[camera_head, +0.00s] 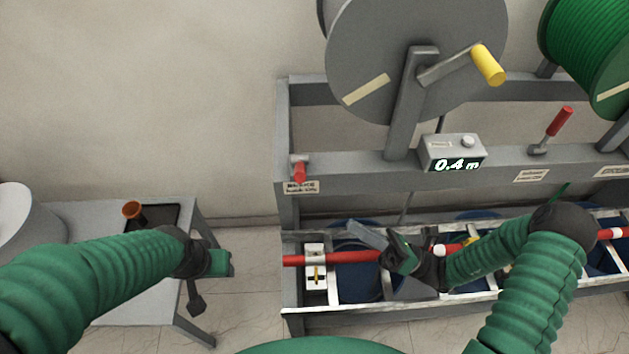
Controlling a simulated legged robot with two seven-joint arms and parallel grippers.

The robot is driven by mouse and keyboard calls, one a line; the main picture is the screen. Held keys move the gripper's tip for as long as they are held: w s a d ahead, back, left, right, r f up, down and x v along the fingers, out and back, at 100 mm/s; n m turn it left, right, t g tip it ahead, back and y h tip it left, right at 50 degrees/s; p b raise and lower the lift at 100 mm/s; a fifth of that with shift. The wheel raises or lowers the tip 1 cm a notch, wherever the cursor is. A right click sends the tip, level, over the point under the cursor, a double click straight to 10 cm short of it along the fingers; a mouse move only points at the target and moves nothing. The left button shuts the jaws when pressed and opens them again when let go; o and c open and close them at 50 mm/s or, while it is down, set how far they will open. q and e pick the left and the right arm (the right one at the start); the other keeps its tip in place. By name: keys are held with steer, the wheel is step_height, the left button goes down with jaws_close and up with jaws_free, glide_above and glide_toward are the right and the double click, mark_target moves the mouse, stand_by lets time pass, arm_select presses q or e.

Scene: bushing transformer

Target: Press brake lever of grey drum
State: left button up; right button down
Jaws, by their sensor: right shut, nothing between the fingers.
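The grey drum (375,40) hangs upright on the frame at the top middle, with a yellow-handled crank (487,65) on its face. A red brake lever (300,172) is on the frame's left end, below and left of the drum, above a small label; it looks short, tipped toward me. My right gripper (362,234) is shut and empty, right of and below this lever, apart from it, above the red cable (345,257). My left gripper (226,263) is left of the frame; its fingers are not clear.
A second red lever (560,122) stands upright at the right, near the green drum (600,50). A counter (452,152) reading 0.4 m sits between the levers. A white clamp (316,275) holds the red cable on the lower rack. A small table (75,210) stands at left.

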steer(key=p, duration=0.2)
glide_toward(300, 168)
steer(key=s+a+f, duration=0.1)
steer(key=a+f, duration=0.2)
steer(key=a, duration=0.1)
steer(key=w+r, duration=0.1)
steer(key=w+a+r, duration=0.1)
steer(key=shift+w+a+r+p, duration=0.1)
steer(key=shift+a+r+p, duration=0.2)
steer(key=shift+r, duration=0.1)
